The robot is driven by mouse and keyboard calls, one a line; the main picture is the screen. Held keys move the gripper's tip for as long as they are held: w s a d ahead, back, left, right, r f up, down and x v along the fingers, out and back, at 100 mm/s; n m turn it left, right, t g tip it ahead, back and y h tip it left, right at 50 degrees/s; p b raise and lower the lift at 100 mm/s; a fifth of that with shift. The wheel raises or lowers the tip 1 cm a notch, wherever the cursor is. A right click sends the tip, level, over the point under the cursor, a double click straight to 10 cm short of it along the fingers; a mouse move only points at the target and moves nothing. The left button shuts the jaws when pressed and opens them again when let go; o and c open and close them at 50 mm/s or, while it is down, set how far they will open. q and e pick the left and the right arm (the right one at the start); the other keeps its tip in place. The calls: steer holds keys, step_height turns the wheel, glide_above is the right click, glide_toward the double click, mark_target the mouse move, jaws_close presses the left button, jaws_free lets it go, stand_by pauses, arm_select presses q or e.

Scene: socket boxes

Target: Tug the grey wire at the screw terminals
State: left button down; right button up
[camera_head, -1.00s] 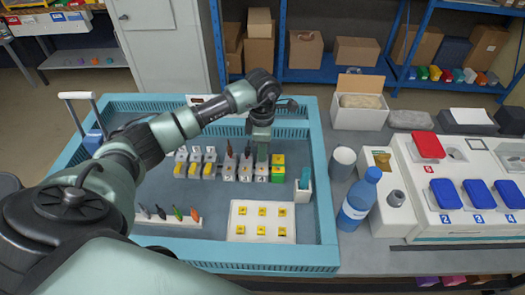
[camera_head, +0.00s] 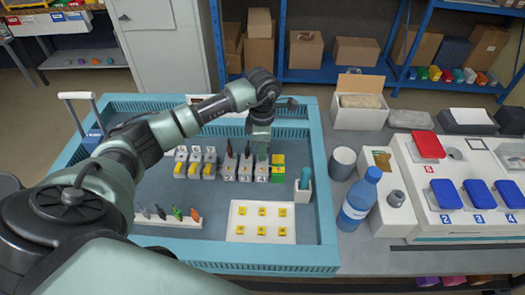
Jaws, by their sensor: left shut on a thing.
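A row of grey screw terminals (camera_head: 229,172) with yellow and white labels stands inside the blue tray (camera_head: 270,257). Dark wires (camera_head: 246,148) rise from some of them; I cannot tell the grey wire apart at this size. At the row's right end is a green-and-yellow terminal (camera_head: 277,171). My left gripper (camera_head: 262,151) points down at the right part of the row, just left of the green-and-yellow terminal. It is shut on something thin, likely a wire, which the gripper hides. My right gripper is not in view.
A white plate with yellow pieces (camera_head: 261,222) and a rack of coloured tools (camera_head: 170,218) lie at the tray's front. A white holder (camera_head: 304,190) stands right of the terminals. A water bottle (camera_head: 358,202) and grey cup (camera_head: 342,163) stand outside the tray.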

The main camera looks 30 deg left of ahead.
arm_select(q)
steer(key=shift+f+b, duration=0.3)
stand_by(0.4)
steer(key=c, duration=1.3)
jaws_free()
steer(key=shift+o, duration=0.2)
steer(key=o, duration=0.3)
steer(key=shift+o, duration=0.2)
steer(key=shift+r, duration=0.1)
steer(key=shift+r+p, duration=2.3)
steer(key=shift+r, duration=1.4)
